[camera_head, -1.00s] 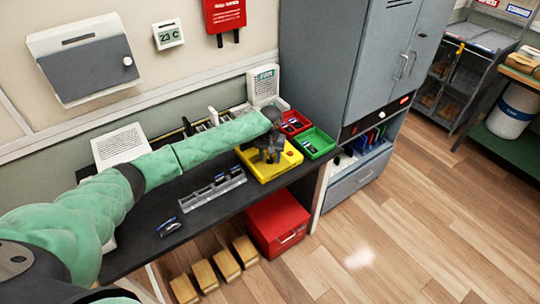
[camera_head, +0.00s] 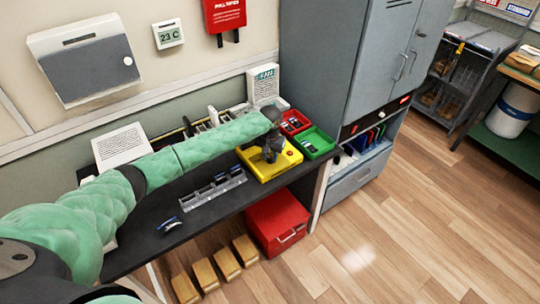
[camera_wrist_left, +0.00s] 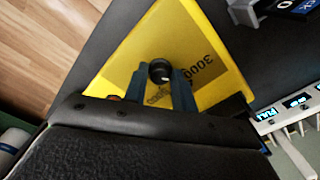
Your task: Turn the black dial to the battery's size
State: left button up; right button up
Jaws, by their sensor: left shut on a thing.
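A yellow box (camera_head: 252,162) stands at the right end of the dark bench. It fills the middle of the left wrist view (camera_wrist_left: 128,58), with a printed "3000" on its top. The black dial (camera_wrist_left: 160,70) is a round knob on this top. My left gripper (camera_head: 272,155) points down over the box. In the left wrist view, the gripper's fingers (camera_wrist_left: 160,84) are on either side of the dial and shut on it. Part of the print is hidden by the fingers. I cannot tell which size the dial marks. My right gripper is not in view.
A red tray (camera_head: 304,125) and a green tray (camera_head: 328,146) stand beside the box, with small dark items inside. A clear rack (camera_head: 213,194) lies to its left, and a small dark item (camera_head: 168,224) lies further left. A grey cabinet (camera_head: 315,50) stands close behind on the right.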

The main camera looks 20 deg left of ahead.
pick_arm(q)
jog(key=shift+m, duration=2.6)
jog(key=shift+m+p, duration=0.3)
jog(key=shift+m, duration=0.3)
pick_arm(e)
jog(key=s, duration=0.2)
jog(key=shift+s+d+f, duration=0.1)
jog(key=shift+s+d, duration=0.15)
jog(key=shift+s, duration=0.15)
